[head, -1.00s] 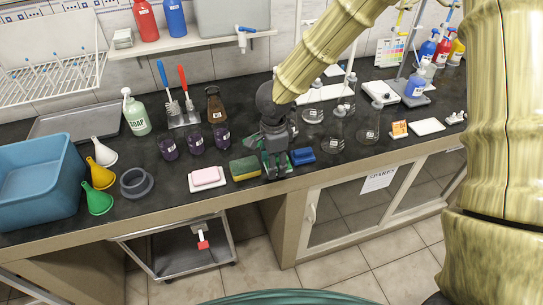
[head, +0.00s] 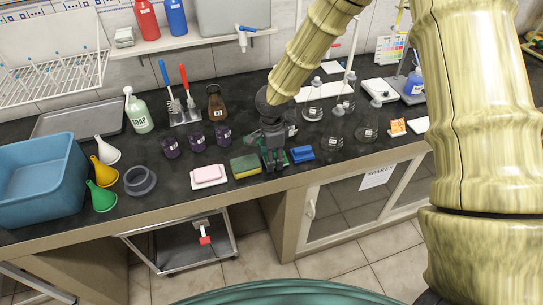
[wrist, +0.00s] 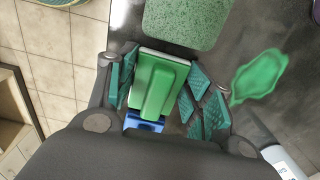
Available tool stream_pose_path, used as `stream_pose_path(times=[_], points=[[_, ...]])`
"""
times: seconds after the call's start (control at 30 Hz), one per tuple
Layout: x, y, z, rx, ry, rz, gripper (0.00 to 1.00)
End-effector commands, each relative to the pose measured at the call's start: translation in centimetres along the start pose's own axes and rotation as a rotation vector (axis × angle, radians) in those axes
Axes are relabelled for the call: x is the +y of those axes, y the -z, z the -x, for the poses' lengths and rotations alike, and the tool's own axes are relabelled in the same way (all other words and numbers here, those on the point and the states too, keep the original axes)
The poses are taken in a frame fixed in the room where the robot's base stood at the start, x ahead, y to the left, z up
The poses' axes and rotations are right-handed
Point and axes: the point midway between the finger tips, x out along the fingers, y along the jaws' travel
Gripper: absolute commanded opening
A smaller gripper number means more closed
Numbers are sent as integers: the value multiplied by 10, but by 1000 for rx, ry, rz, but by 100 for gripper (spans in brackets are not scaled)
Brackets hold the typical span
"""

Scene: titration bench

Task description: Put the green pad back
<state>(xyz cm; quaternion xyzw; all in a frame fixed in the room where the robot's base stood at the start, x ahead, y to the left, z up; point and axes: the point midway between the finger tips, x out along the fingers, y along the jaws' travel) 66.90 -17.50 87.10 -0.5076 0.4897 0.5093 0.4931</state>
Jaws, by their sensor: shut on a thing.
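The green pad (wrist: 157,88), a block with a raised grip on a pale-edged base, sits between the teal fingers of my gripper (wrist: 155,80) in the wrist view. The fingers are shut on it from both sides. In the head view my gripper (head: 273,160) is low at the bench's front part, between the green-topped sponge (head: 245,166) and the blue pad (head: 302,154). The pad is mostly hidden there by the fingers. I cannot tell whether it touches the bench. A flat green patch (wrist: 258,77) lies on the dark bench beside the gripper.
The sponge (wrist: 188,22) is close beyond the green pad in the wrist view; part of the blue pad (wrist: 145,123) shows on the other side. A pink soap on a white dish (head: 208,175) is farther left. Purple cups (head: 196,142) and glass flasks (head: 335,138) stand behind.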

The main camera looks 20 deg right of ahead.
Motion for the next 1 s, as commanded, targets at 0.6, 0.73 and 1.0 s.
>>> stream_pose_path(times=[0.6, 0.73, 1.0], points=[[0, 0, -2, 0, 0, 0, 72], [0, 0, -1, 0, 1, 0, 72], [-1, 0, 21, -2, 3, -2, 72]])
